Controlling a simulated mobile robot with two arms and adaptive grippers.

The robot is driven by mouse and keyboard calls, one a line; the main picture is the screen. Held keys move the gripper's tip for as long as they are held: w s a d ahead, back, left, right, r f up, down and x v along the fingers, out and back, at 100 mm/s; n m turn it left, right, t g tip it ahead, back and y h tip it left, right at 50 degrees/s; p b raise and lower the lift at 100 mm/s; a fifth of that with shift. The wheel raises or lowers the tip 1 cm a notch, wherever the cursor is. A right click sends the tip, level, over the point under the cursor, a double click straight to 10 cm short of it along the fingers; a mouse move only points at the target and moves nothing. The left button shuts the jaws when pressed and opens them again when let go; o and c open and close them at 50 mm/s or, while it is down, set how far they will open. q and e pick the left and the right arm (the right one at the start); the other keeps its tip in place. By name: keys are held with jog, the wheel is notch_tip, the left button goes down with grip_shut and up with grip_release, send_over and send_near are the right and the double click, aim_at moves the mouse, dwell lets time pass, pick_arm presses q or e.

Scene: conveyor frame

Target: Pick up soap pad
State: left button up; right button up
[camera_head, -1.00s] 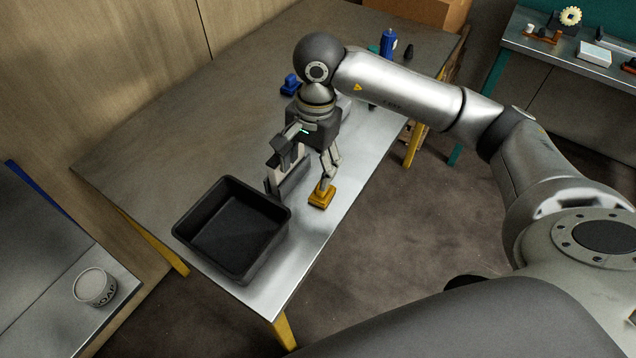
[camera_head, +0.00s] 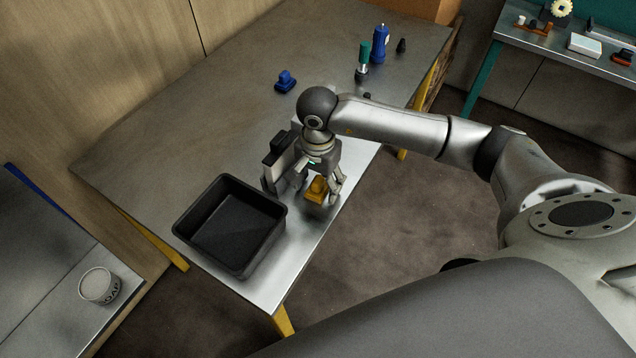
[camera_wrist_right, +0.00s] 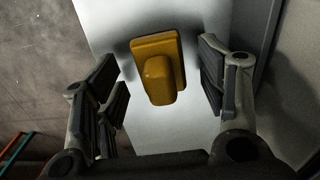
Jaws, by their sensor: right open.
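The soap pad is a yellow-orange block with a raised grip (camera_head: 317,190), lying on the metal table (camera_head: 180,150) near its right edge. In the right wrist view the soap pad (camera_wrist_right: 158,72) lies between my open fingers, with a gap on both sides. My right gripper (camera_head: 318,192) is open and empty, pointing down over the pad with its fingers either side of it. The gripper also frames the right wrist view (camera_wrist_right: 165,90). My left gripper does not show.
A black open bin (camera_head: 232,262) stands just left of the gripper. A blue object (camera_head: 285,82), a green-handled tool (camera_head: 363,60) and a blue bottle (camera_head: 380,44) stand farther back. A tub marked soap (camera_head: 98,286) is on another surface at lower left. The table's middle left is clear.

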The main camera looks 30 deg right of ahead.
jog(key=shift+f, duration=0.35)
jog(key=c, duration=1.1)
jog(key=shift+r, duration=0.1)
jog(key=shift+w+r, duration=0.1)
jog(key=shift+r, duration=0.3)
notch_tip(320, 180, up, 2)
jog(key=shift+r, duration=0.2)
jog(key=s+a+r+b, duration=0.3)
jog(key=s+a+r, duration=0.2)
jog(key=s+r, duration=0.4)
jog(key=s, duration=0.4)
jog(key=shift+s+r, duration=0.15)
jog(key=shift+r, duration=0.25)
